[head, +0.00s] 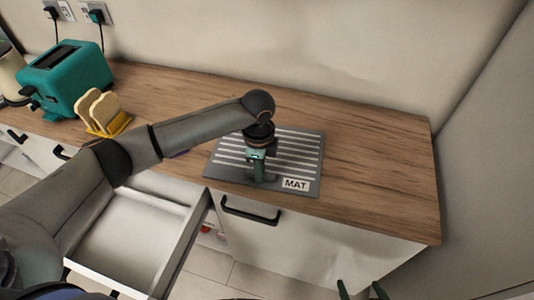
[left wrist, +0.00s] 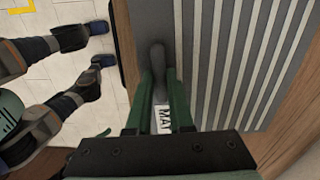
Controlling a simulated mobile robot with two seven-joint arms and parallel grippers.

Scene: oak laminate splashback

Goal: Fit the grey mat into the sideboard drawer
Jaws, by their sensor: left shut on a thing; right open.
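The grey mat (head: 309,158), with pale stripes and a MAT label, lies flat on the wooden sideboard top. It also shows in the left wrist view (left wrist: 210,60). My left gripper (head: 262,180) is at the mat's front edge, beside the label. Its green fingers (left wrist: 160,95) are shut on a dark grey raised grip of the mat. The sideboard drawer (head: 125,225) is pulled open below and to the left of the mat; it looks empty, but my left arm hides part of it. My right gripper (head: 361,288) shows only its fingertips at the bottom edge, apart and empty.
A teal toaster (head: 70,75) and a yellow rack with bread slices (head: 100,110) stand on the top at the left. A closed front with a black handle (head: 250,213) is right of the drawer. The wooden top right of the mat is clear.

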